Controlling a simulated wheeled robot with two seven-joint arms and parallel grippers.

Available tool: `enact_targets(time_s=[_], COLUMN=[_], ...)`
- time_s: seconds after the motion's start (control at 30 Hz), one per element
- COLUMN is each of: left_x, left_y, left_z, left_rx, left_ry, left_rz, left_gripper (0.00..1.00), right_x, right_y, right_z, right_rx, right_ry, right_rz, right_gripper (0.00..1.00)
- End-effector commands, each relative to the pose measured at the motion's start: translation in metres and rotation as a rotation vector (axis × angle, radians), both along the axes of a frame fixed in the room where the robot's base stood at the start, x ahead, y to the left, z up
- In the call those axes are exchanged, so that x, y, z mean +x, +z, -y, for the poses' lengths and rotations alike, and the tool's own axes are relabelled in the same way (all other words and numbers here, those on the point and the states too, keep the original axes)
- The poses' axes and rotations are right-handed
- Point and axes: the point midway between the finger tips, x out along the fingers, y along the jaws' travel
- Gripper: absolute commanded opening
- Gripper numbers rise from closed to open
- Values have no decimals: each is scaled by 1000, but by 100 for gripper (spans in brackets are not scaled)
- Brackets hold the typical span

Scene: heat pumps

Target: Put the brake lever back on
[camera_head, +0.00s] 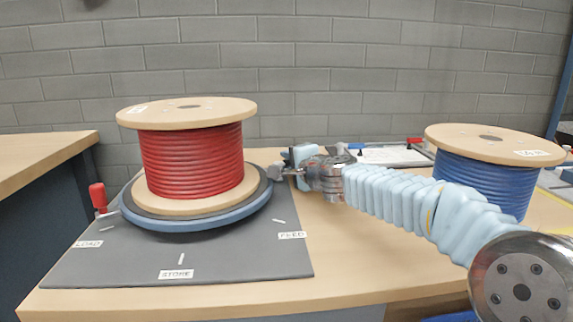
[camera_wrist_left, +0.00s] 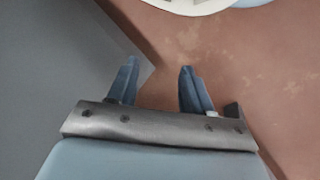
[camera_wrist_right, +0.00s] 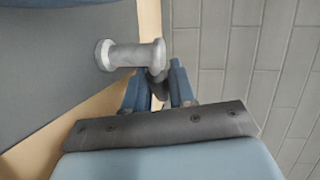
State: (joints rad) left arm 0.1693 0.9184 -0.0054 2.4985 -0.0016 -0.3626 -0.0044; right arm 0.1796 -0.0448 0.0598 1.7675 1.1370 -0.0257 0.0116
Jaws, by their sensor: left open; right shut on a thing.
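My right gripper (camera_head: 290,172) is at the right edge of the blue turntable (camera_head: 200,222), with its arm coming in from the right. It is shut on a grey metal piece (camera_head: 275,172) with a flanged, spool-shaped end, which I take to be the brake lever. In the right wrist view this piece (camera_wrist_right: 130,56) sticks out to the left beyond the fingertips (camera_wrist_right: 156,80). I cannot tell whether it touches the turntable. A red upright handle (camera_head: 98,196) stands at the turntable's left side. My left gripper (camera_wrist_left: 155,82) is open and empty, and shows only in the left wrist view.
A red cable spool (camera_head: 192,160) sits on the turntable. The grey mat (camera_head: 130,265) bears LOAD, STORE (camera_head: 176,274) and FEED (camera_head: 292,235) labels. A blue cable spool (camera_head: 485,185) stands at right, behind my right arm. A clipboard (camera_head: 395,156) lies behind. The table's front middle is clear.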

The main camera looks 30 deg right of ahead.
Motion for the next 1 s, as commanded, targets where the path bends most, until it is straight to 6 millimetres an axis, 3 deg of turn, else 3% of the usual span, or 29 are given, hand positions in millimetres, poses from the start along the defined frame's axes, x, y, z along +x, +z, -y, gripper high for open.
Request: enact_targets(time_s=[0.4,0.43,0.47,0.77,0.87,1.0], left_x=[0,0,0,0,0,-1], left_y=[2,2,2,2,4,9], left_z=[1,1,1,1,1,2], left_rx=[-1,-1,-1,-1,-1,-3], left_ry=[-1,-1,-1,-1,-1,-4], left_rz=[0,0,0,0,0,-1], left_gripper=[50,50,50,50,50,50], right_x=[-2,-2,-2,-4,-13,-40], right_y=[-1,-1,-1,0,3,10], right_z=[1,1,1,1,-1,-4], right_rx=[1,1,1,0,0,-1], right_ry=[-50,-50,-50,-49,-49,-50], right_rz=[-1,-1,-1,1,1,3], right_gripper=[0,26,30,30,30,30])
